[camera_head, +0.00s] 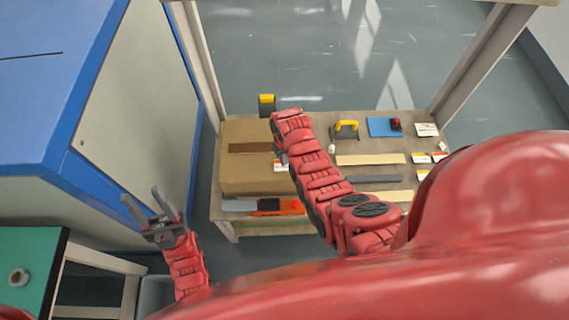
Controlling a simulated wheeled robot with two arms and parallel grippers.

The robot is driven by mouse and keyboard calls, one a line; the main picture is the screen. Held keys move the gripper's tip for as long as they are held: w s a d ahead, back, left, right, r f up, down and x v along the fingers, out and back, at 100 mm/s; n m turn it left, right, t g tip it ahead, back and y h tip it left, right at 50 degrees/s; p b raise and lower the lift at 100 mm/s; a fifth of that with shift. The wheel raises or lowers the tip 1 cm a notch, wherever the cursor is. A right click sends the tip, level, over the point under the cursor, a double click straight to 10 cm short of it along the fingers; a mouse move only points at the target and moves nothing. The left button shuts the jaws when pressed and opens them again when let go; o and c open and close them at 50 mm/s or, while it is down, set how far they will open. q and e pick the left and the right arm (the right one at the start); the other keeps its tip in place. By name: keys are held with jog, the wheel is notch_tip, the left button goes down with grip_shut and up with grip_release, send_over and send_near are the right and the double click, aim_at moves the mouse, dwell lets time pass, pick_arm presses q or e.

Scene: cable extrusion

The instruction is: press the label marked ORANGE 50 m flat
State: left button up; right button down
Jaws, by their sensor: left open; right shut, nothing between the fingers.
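A small white label with an orange part (280,167) shows at the right side of the cardboard box (240,176). Its print is too small to read, so I cannot tell if it is the ORANGE 50 m one. My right gripper (279,156) is shut at the label's upper edge, partly hidden by my own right arm; I cannot tell whether it touches the label. My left gripper (150,207) is open and empty, left of the table and away from the box.
An orange item (279,207) lies below the box. A blue-and-white cabinet (140,110) stands at left.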

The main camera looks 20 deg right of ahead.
notch_tip(320, 180, up, 7)
jog(key=p, duration=0.3)
dwell(0.5)
jog(key=shift+w+a+p, duration=0.95)
jog(key=shift+w+a, duration=0.75)
jog(key=shift+w, duration=0.3)
jog(key=shift+s+d, duration=1.7)
jog(key=shift+s, duration=0.35)
notch_tip(320, 180, down, 6)
jog(key=b, duration=0.4)
jog(key=shift+f+b, duration=0.15)
jog(key=shift+b, duration=0.15)
jog(key=shift+f+b, duration=0.75)
jog(key=shift+f, duration=0.15)
